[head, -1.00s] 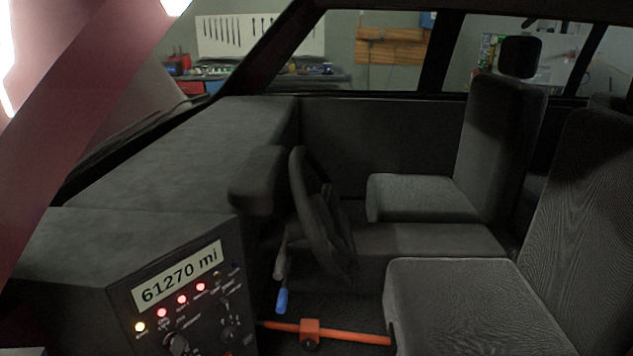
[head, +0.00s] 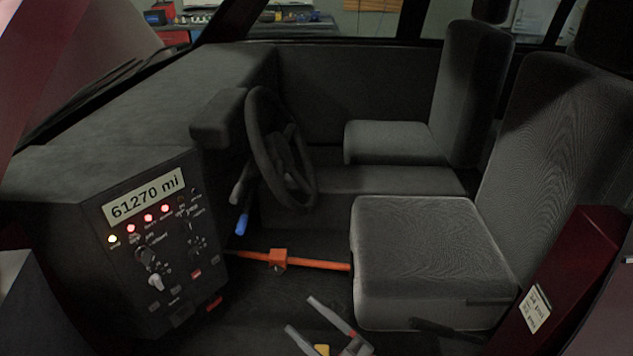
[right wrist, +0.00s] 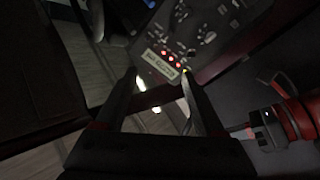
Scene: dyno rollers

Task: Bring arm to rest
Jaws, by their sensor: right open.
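My right gripper (head: 322,326) shows at the bottom of the head view, low over the dark cab floor. Its two grey fingers are spread apart with nothing between them. In the right wrist view the same gripper (right wrist: 160,85) is open and empty, its fingers framing a dim gap. The dash panel (head: 153,235) with a "61270 mi" display and lit lamps stands to the left, apart from the gripper. It also shows in the right wrist view (right wrist: 190,40), beyond the fingertips. My left gripper is not in view.
A steering wheel (head: 278,150) and a blue-tipped lever (head: 241,224) are above the gripper. An orange bar (head: 315,263) crosses behind it to the near seat (head: 430,245). A second seat (head: 395,143) stands farther back. A dark red door frame (head: 570,280) stands at right.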

